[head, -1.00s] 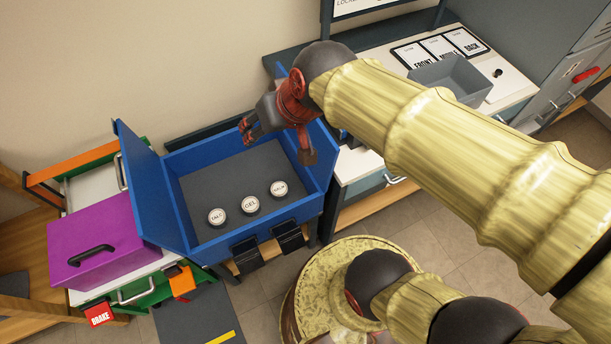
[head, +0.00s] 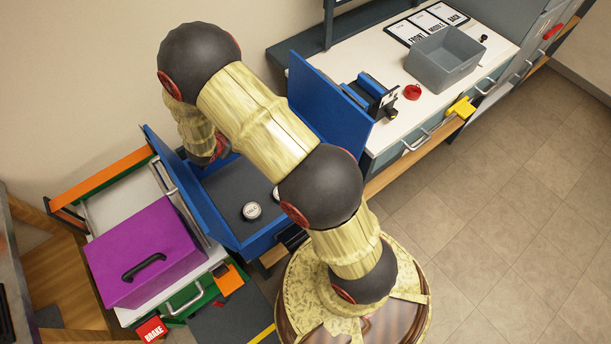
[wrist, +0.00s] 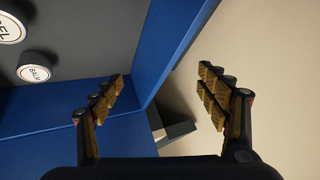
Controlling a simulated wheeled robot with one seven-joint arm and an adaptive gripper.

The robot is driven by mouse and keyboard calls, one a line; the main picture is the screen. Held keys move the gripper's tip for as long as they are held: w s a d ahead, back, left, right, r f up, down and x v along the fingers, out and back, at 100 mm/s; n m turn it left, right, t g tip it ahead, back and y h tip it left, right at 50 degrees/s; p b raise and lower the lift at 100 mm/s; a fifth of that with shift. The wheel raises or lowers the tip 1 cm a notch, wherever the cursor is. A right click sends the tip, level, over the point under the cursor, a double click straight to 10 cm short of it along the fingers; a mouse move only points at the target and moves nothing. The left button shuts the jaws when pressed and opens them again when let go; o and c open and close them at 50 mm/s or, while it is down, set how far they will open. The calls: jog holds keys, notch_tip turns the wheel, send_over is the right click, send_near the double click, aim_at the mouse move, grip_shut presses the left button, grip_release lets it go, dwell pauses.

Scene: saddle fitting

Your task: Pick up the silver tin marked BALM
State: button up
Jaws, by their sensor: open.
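The tin marked BALM (wrist: 36,67) stands on the dark grey floor of the blue box, at the left of the wrist view, its white lettered lid facing me. A tin marked GEL (wrist: 10,30) is beside it, cut off by the picture edge. My gripper (wrist: 163,82) is open and empty. Its fingers spread to the right of the BALM tin, with a blue box wall showing between them. In the head view my arm hides the gripper and the BALM tin. There the TALC tin (head: 252,211) shows, and another tin (head: 276,194) peeks out, its label hidden.
The blue box (head: 233,240) has raised side panels (head: 330,95) around its floor. A purple case (head: 145,250) stands to its left. A white worktop (head: 400,75) with a grey bin (head: 445,58) lies to the right. Open tiled floor (head: 510,170) is at the right.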

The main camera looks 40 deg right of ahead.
jog(key=s+d+f+m+g+h, duration=0.1)
jog(key=s+d+f+g+h, duration=0.1)
jog(key=s+f, duration=0.3)
jog(key=s+d+f+m+g+h, duration=0.1)
jog(key=s+d+f+g+h, duration=0.1)
jog(key=s+d+f, duration=0.2)
jog(key=s+d+f+m+g+h, duration=0.1)
jog(key=s+d+f+g+h, duration=0.1)
jog(key=s+f, duration=0.4)
jog(key=shift+s+d, duration=0.3)
jog(key=shift+s, duration=0.4)
jog(key=shift+s+d, duration=0.25)
jog(key=shift+s, duration=0.45)
jog(key=shift+s+d, duration=0.3)
jog(key=shift+s, duration=0.4)
jog(key=shift+s+d+f+m+h, duration=0.25)
jog(key=shift+d+f, duration=0.25)
jog(key=shift+d, duration=0.3)
jog(key=b+x, duration=0.2)
jog(key=x, duration=0.3)
jog(key=shift+w+d+f, duration=0.15)
jog(key=shift+d+f, duration=0.05)
jog(key=shift+d, duration=0.15)
jog(key=shift+c, duration=1.1)
jog(key=c, duration=1.1)
jog(key=shift+c, duration=0.4)
